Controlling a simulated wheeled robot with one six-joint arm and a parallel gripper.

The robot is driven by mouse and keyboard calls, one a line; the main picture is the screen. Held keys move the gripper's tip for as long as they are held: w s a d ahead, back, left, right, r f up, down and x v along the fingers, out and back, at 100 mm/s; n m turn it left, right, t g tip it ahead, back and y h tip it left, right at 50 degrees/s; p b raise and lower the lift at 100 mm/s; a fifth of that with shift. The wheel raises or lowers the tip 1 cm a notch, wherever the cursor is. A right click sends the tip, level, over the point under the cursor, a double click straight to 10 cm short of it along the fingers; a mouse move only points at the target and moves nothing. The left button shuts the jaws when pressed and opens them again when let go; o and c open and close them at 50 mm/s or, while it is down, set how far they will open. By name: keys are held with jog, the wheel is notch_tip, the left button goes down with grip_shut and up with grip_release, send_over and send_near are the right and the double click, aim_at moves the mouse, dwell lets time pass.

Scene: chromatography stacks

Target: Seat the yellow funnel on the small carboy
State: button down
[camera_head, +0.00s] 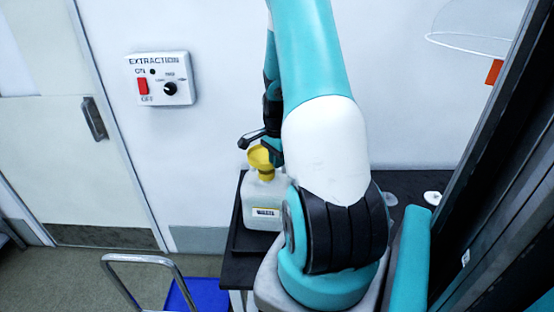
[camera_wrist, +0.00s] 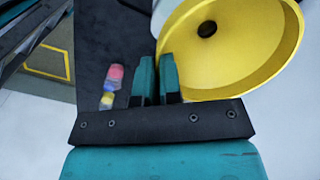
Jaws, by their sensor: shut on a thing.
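The yellow funnel (camera_head: 261,160) is at the mouth of the small carboy (camera_head: 264,203), a whitish jug with a WASTE label. From the head view I cannot tell whether the funnel is fully down in the neck or just above it. My gripper (camera_wrist: 156,70) is shut on the funnel's rim, at its near left side in the wrist view. There the funnel (camera_wrist: 235,50) shows its wide bowl and dark central hole. My arm covers part of the carboy's right side in the head view.
The carboy stands in a black tray (camera_head: 240,236) on a dark bench (camera_head: 405,185). A wall box marked EXTRACTION (camera_head: 160,78) is at the left. Small red and yellow items (camera_wrist: 112,85) lie beside my fingers in the wrist view. A blue step (camera_head: 190,296) is on the floor.

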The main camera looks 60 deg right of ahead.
jog(key=shift+f, duration=0.15)
jog(key=shift+f+b, duration=0.35)
jog(key=shift+f, duration=0.1)
dwell(0.3)
jog(key=c, duration=1.2)
grip_release()
jog(key=shift+r, duration=0.15)
notch_tip(320, 180, up, 17)
jog(key=b, duration=0.3)
jog(key=shift+r+b, duration=0.1)
jog(key=shift+b, duration=0.3)
